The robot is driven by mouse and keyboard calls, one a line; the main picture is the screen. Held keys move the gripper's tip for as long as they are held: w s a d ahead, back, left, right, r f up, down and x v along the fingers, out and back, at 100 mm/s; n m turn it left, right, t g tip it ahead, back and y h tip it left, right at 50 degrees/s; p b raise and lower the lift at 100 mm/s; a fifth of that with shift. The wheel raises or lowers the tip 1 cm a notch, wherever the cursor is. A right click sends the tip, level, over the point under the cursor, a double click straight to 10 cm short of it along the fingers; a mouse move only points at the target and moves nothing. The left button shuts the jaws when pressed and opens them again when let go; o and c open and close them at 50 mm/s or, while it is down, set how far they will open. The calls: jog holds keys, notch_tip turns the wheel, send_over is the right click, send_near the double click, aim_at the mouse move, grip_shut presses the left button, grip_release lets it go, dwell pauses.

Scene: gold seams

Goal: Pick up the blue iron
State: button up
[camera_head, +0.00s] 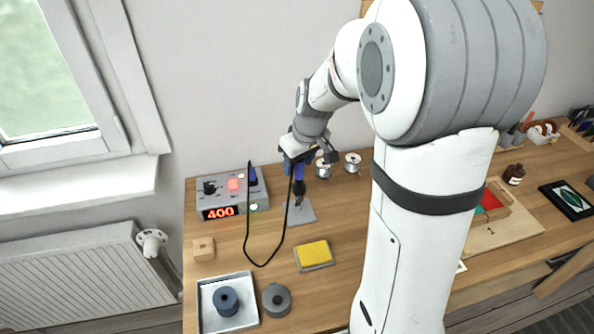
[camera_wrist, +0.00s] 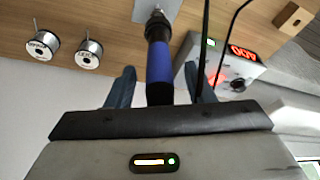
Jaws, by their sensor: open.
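The blue iron (camera_head: 299,173) stands upright, tip down, over a grey plate (camera_head: 304,213) at the back of the bench. In the wrist view its blue handle (camera_wrist: 159,62) runs up between the two fingers of my gripper (camera_wrist: 160,76). The fingers are apart, with a gap on each side of the handle. In the head view my gripper (camera_head: 298,160) is at the iron's upper end and hides that part. A black cable (camera_head: 248,225) hangs in a loop between the iron and the station side.
A grey station (camera_head: 232,191) showing 400 stands left of the iron. Two wire spools (camera_head: 323,168) (camera_head: 353,162) stand to its right. A yellow sponge (camera_head: 314,252), a wooden block (camera_head: 204,249), a grey round piece (camera_head: 277,300) and a white tray (camera_head: 206,318) lie nearer the front.

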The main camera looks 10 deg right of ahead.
jog(key=shift+w+a+f, duration=0.1)
jog(key=shift+w+f, duration=0.1)
jog(key=shift+f, duration=0.5)
jog(key=shift+c, duration=0.5)
grip_shut()
jog(key=shift+r, duration=0.15)
